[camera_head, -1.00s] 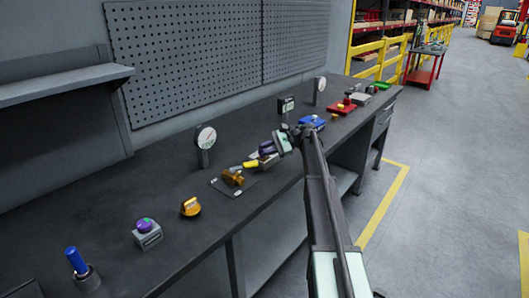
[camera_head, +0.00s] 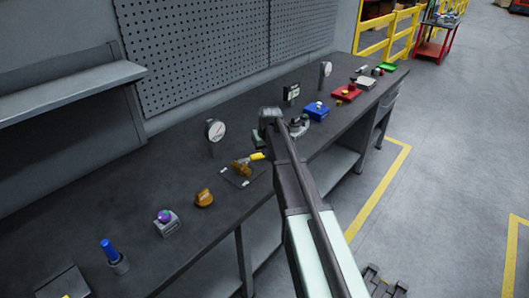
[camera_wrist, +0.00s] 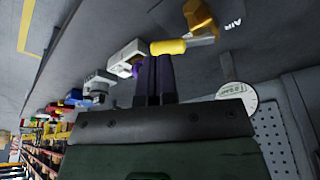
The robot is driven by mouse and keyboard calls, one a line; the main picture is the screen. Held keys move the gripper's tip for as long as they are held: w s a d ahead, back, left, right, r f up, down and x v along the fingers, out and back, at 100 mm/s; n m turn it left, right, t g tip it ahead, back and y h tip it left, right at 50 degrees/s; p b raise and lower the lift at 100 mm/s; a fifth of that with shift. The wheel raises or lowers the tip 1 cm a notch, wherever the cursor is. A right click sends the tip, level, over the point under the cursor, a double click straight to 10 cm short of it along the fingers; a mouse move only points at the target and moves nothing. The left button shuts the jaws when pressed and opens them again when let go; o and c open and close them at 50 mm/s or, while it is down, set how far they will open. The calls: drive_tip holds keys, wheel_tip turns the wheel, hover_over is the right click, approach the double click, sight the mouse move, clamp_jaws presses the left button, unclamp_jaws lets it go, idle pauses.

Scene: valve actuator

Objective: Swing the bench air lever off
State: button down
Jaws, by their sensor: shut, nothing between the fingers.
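The air lever has a yellow handle (camera_head: 257,156) on a brass valve body (camera_head: 240,168), mounted on a flat plate on the dark bench. The wrist view shows the yellow handle (camera_wrist: 170,47) lying crosswise at the fingertips, with the brass body (camera_wrist: 199,17) to its upper right and the word AIR beside it. My gripper (camera_wrist: 156,60) is shut and empty, its dark purple fingers close together. The tips are right at the handle's left part; I cannot tell whether they touch it. In the head view my wrist hides the fingers.
A dial gauge (camera_head: 215,131) stands behind the valve. An orange knob (camera_head: 204,198) and a purple-button box (camera_head: 166,222) sit to the left. A blue box (camera_head: 316,111) and a red box (camera_head: 347,93) sit farther right.

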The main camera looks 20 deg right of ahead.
sight(251, 159)
drive_tip(key=w+f+b, duration=0.4)
drive_tip(key=f, duration=0.1)
drive_tip(key=w+f+b, duration=0.1)
drive_tip(key=w+f, duration=0.1)
drive_tip(key=shift+d+f+b, duration=0.2)
drive_tip(key=shift+b, duration=0.2)
drive_tip(key=shift+s, duration=0.1)
drive_tip(key=shift+a, duration=0.15)
